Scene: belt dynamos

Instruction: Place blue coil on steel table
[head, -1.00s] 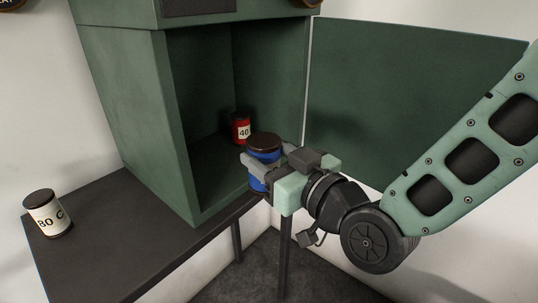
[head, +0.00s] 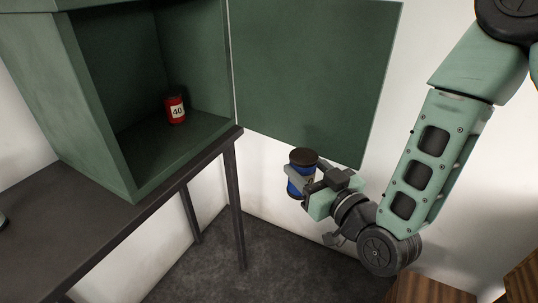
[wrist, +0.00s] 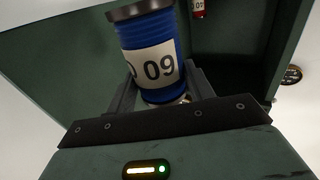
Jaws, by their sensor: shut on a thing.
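The blue coil (head: 301,172), with dark end caps, is held by my gripper (head: 307,183) in the head view. My gripper is shut on it and holds it in the air, to the right of the dark table and in front of the green cabinet's open door. In the wrist view the blue coil (wrist: 150,50) stands between the fingers and its white label reads 09. No table that is clearly steel can be told; the dark table (head: 120,225) bears the cabinet.
A green cabinet (head: 100,110) stands open with a red coil (head: 176,108) labelled 40 inside. Its open door (head: 310,80) hangs behind my gripper. The table legs stand left of my gripper over grey floor (head: 270,260). Brown wooden boxes (head: 430,290) are at the lower right.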

